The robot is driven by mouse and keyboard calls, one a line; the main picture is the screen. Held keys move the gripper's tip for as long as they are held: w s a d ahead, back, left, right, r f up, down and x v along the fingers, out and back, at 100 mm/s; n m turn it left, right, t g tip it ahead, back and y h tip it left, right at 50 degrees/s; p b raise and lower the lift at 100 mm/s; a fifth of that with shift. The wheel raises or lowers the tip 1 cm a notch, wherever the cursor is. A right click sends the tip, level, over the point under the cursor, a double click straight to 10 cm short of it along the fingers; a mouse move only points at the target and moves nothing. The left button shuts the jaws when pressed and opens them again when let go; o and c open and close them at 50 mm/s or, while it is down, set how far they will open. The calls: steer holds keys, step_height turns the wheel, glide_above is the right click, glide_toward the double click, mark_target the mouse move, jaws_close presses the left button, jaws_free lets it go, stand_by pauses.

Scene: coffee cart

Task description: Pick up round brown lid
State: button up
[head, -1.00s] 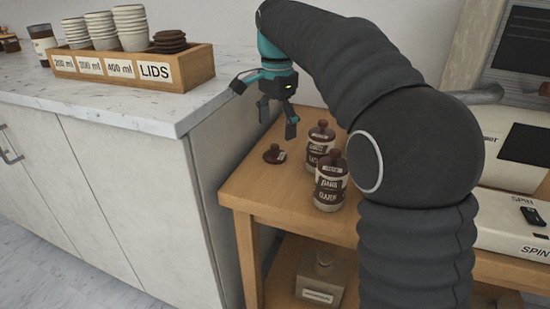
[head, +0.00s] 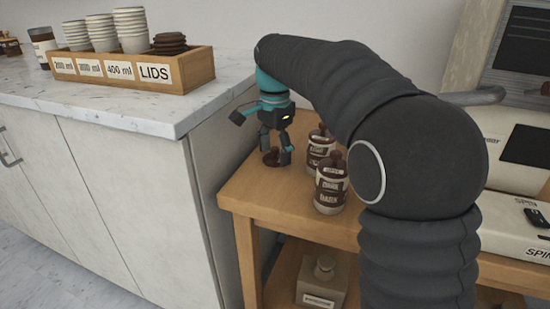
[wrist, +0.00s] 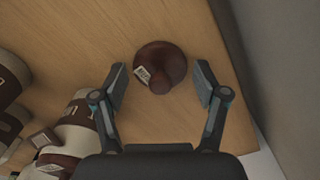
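The round brown lid (head: 271,160) lies on the wooden table near its left end, with its knob up. In the wrist view the lid (wrist: 161,65) shows whole, with a small pale label on its left side. My gripper (head: 275,158) is open and low over the lid, pointing down. In the wrist view the two fingertips of my gripper (wrist: 160,84) stand on either side of the lid, apart from it, with the knob between them. In the head view the fingers partly hide the lid.
Two brown-and-white jars stand close to the right of the lid, the nearer one (head: 331,185) and the farther one (head: 318,148). The marble counter (head: 110,112) is at the left, carrying a wooden box (head: 200,68) of cups and lids. Bare table (head: 270,200) lies in front.

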steer(key=c, duration=0.6)
steer(key=shift+r, duration=0.1)
